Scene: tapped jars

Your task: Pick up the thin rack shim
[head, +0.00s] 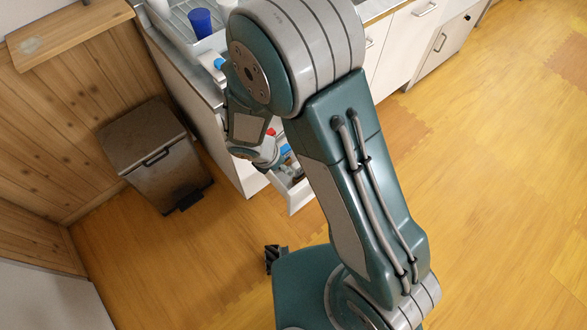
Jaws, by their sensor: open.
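I cannot make out the thin rack shim in the head view; it may be too small or hidden. My arm rises across the middle of the view and bends back down at the left. My gripper (279,168) is at the far end of this arm, over or beside the open drawer (300,196). It is small and mostly hidden among the dark things there, and its jaws are open. I see nothing held in it. The drawer holds small items, with a red one (270,132) and a blue one (285,149) showing near the wrist.
A white counter unit (410,47) runs along the back, partly behind my arm. A blue cup (201,22) stands on top at the left. A brown pedal bin (155,155) stands by the wood-panelled wall. The yellow floor (500,200) is clear at the right.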

